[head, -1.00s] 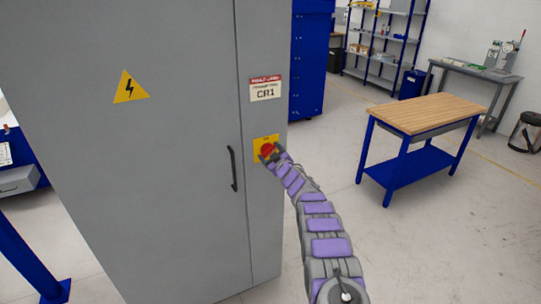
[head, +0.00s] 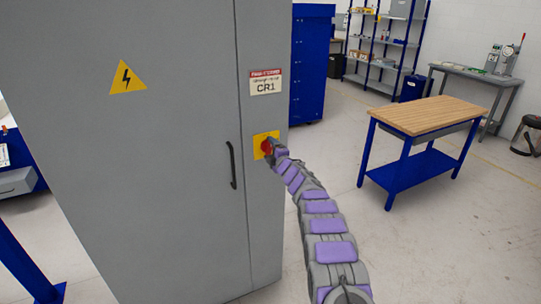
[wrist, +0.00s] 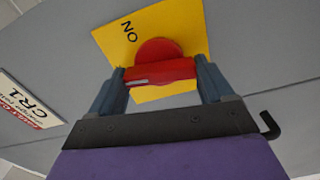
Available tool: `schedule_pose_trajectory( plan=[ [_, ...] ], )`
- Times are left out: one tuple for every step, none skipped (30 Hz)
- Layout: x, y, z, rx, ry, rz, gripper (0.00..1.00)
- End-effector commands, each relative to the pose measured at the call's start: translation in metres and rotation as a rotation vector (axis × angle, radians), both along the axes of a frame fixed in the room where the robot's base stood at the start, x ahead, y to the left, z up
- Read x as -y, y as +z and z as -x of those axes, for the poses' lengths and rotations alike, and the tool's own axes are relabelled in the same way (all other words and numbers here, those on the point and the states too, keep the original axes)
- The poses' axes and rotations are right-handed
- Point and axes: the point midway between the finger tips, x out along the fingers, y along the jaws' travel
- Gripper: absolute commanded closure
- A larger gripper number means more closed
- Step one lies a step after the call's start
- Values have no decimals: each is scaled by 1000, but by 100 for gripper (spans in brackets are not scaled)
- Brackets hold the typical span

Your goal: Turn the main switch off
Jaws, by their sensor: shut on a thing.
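The main switch (head: 265,146) is a red rotary knob on a yellow plate, on the right part of a tall grey cabinet. In the wrist view, its red handle (wrist: 158,71) lies between my two fingers, with a pale mark near its left end. The word "ON" (wrist: 129,31) shows on the yellow plate (wrist: 182,24) at upper left. My gripper (wrist: 161,80) is shut on the handle, one finger at each end of it. In the head view my gripper (head: 270,147) partly covers the knob.
The grey cabinet (head: 150,190) has a dark door handle (head: 233,165) left of the switch and a "CR1" label (head: 266,83) above it. A wood-topped blue table (head: 430,115) stands to the right, with open floor between.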

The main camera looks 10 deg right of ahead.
Motion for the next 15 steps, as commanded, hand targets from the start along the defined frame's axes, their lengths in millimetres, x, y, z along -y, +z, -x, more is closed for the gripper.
schedule_pose_trajectory(
  plan=[
    [-1, -5, 0, 6, 1, 27, 50],
    [-1, -5, 0, 11, 1, 42, 50],
    [-1, -5, 0, 17, 1, 61, 50],
    [-2, -5, 0, 20, 3, 73, 50],
    [-2, -5, 0, 24, 2, 86, 50],
    [-2, -5, 0, 29, 3, 100, 50],
    [-2, -5, 0, 32, 3, 110, 50],
    [-2, -5, 0, 33, 4, 117, 50],
    [-2, -5, 0, 37, 4, 128, 50],
    [-2, -5, 0, 39, 4, 135, 50],
    [-2, -5, 0, 41, 4, 140, 50],
    [-2, -5, 0, 42, 4, 145, 50],
    [-2, -5, 0, 43, 4, 149, 50],
    [-3, -5, 0, 44, 4, 152, 50],
    [-2, -5, 0, 44, 4, 155, 50]
  ],
)
